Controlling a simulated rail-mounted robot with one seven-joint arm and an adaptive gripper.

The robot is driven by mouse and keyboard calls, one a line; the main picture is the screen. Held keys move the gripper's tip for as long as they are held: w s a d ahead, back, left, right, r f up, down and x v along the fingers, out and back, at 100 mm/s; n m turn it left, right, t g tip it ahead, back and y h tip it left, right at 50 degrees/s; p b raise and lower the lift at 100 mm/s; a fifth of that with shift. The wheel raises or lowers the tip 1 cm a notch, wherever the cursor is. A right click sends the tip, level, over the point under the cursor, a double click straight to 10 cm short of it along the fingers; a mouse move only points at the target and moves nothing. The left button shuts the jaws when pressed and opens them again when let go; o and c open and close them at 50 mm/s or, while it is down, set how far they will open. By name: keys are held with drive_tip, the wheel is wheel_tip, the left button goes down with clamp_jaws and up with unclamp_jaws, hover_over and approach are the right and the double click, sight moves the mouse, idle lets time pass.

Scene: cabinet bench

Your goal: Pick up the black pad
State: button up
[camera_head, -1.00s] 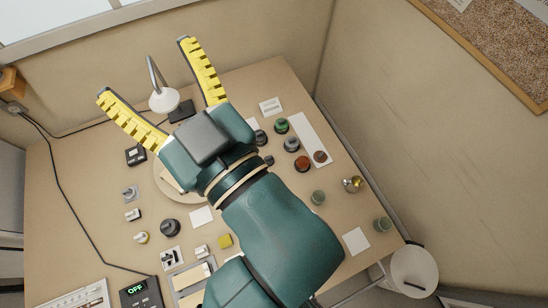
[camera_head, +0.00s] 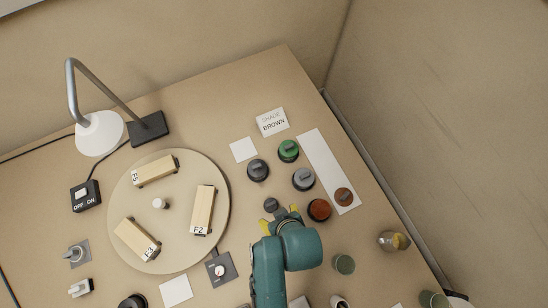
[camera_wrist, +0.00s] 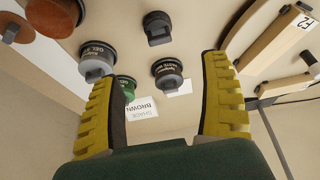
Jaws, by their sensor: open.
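A small dark round pad with a knob-like top (camera_head: 271,205) lies on the table just beyond my gripper (camera_head: 280,217). It also shows in the wrist view at the top (camera_wrist: 158,27). A second black round pad (camera_head: 258,170), lettered on its rim, stands farther off; the wrist view shows it between my fingers in the picture (camera_wrist: 167,72). I cannot tell which of the two is the named one. My gripper's yellow-lined fingers are apart, with nothing held between them. My arm hides part of the table at the front.
A green pad (camera_head: 288,150), a grey pad (camera_head: 303,179) and a brown pad (camera_head: 319,210) stand close by. A white strip (camera_head: 318,155) carries a small brown disc (camera_head: 343,196). A round board (camera_head: 130,180) with wooden blocks is on the left. A card (camera_head: 272,122) reads SHADE BROWN.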

sight(271, 206)
drive_tip(key=x, duration=0.3)
drive_tip(key=b+x, duration=0.1)
drive_tip(key=x, duration=0.3)
drive_tip(key=b+x, duration=0.1)
drive_tip(key=x, duration=0.2)
drive_tip(key=shift+w+a, duration=0.1)
drive_tip(key=shift+w, duration=0.25)
drive_tip(key=b+x, duration=0.2)
drive_tip(key=x, duration=0.3)
drive_tip(key=shift+w+f, duration=0.1)
drive_tip(key=shift+f, duration=0.15)
drive_tip(key=c, duration=1.2)
